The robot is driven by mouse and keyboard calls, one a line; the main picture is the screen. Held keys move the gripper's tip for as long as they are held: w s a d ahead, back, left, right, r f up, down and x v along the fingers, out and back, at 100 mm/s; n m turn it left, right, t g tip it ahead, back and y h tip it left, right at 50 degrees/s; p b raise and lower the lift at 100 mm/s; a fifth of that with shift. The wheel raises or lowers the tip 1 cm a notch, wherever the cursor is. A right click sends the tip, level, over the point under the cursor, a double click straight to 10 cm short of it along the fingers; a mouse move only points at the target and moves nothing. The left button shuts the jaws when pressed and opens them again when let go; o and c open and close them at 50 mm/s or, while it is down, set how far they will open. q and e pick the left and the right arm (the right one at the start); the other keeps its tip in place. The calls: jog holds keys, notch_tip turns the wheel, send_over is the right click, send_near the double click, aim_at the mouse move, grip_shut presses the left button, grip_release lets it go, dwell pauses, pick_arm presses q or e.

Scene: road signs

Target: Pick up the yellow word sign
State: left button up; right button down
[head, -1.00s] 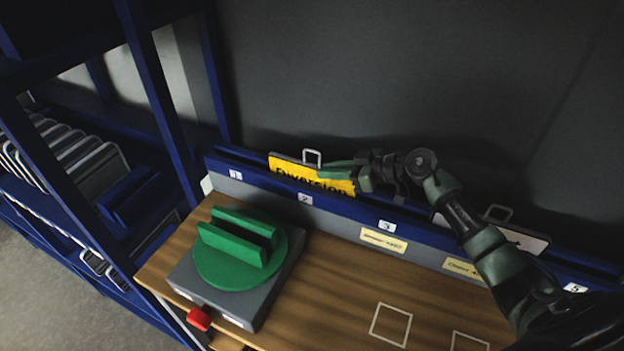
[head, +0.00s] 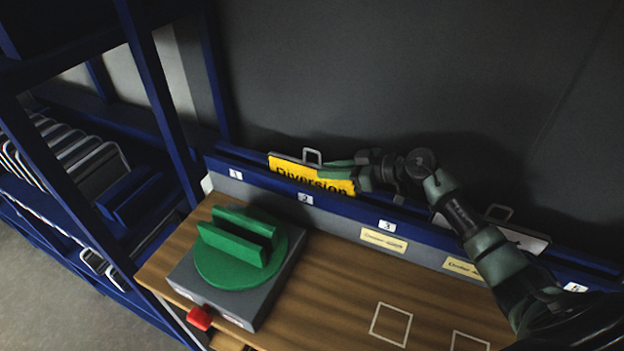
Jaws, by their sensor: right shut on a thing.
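The yellow word sign (head: 290,172) reads "Diversion" and stands in the blue rack behind the bench, above the number 2 label. A grey loop handle (head: 312,156) sticks up from its top edge. My right gripper (head: 328,170) reaches in from the right, with its green fingers at the sign's upper right part. It is shut on the sign; the fingers hide part of the sign's right side. The lower edge of the sign is hidden by the rack's front. My left gripper is not in view.
A green slotted turntable (head: 238,262) sits on a grey base at the bench's left, with a red knob (head: 200,317) in front. Another sign with a handle (head: 498,213) stands behind my right arm. A blue shelf frame (head: 160,110) rises at left.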

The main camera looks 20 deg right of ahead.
dwell(0.7)
notch_tip(320, 180, up, 20)
jog(key=b, duration=0.2)
dwell(0.4)
dwell(0.4)
